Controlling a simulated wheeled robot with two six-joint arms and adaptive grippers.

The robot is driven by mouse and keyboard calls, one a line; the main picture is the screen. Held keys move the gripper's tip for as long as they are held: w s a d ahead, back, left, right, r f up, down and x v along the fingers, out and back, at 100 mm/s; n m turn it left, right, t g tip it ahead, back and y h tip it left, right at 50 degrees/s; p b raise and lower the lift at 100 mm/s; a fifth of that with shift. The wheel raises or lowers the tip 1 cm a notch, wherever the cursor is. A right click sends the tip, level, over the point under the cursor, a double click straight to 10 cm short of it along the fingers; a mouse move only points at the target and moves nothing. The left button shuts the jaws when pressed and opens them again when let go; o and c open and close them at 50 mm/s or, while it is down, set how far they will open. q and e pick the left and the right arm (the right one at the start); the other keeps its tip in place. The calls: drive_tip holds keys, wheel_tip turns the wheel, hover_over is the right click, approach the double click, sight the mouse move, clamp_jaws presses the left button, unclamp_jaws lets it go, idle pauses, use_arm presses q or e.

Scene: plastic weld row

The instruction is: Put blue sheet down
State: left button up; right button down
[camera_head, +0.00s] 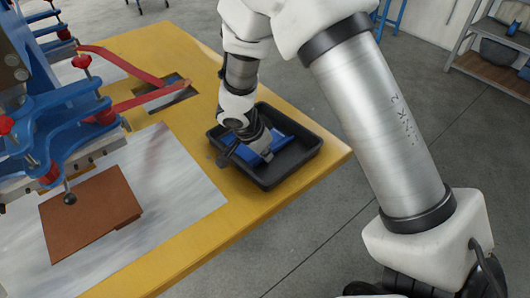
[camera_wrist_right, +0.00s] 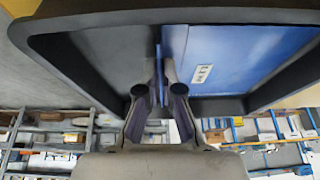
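The blue sheet (camera_head: 280,140) lies low inside the black tray (camera_head: 309,157), partly hidden by my right wrist and gripper. In the right wrist view, the blue sheet (camera_wrist_right: 235,55) shows as a flat panel with a small white label, and a narrow blue edge stands between the fingers. My right gripper (camera_head: 250,150) reaches down into the tray. In the right wrist view, its fingertips (camera_wrist_right: 160,70) are closed around that blue edge, one on each side. Whether the sheet rests fully on the tray floor is hard to tell. My left gripper is not in view.
The tray stands near the corner of a yellow table (camera_head: 205,240). A brown sheet (camera_head: 90,215) lies on a pale metal plate (camera_head: 180,190) at the left. A blue machine (camera_head: 55,110) with red knobs and red bars overhangs the plate. A shelf (camera_head: 490,65) stands at the far right.

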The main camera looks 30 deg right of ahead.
drive_tip(key=c, duration=1.3)
unclamp_jaws()
drive_tip(key=shift+r+p, duration=0.15)
drive_tip(key=shift+p, duration=0.15)
drive_tip(key=shift+a+r, duration=0.15)
drive_tip(key=shift+r, duration=0.2)
drive_tip(key=p+v, duration=0.3)
drive_tip(key=v, duration=0.8)
drive_tip(key=shift+r, duration=0.1)
drive_tip(key=shift+s, duration=0.1)
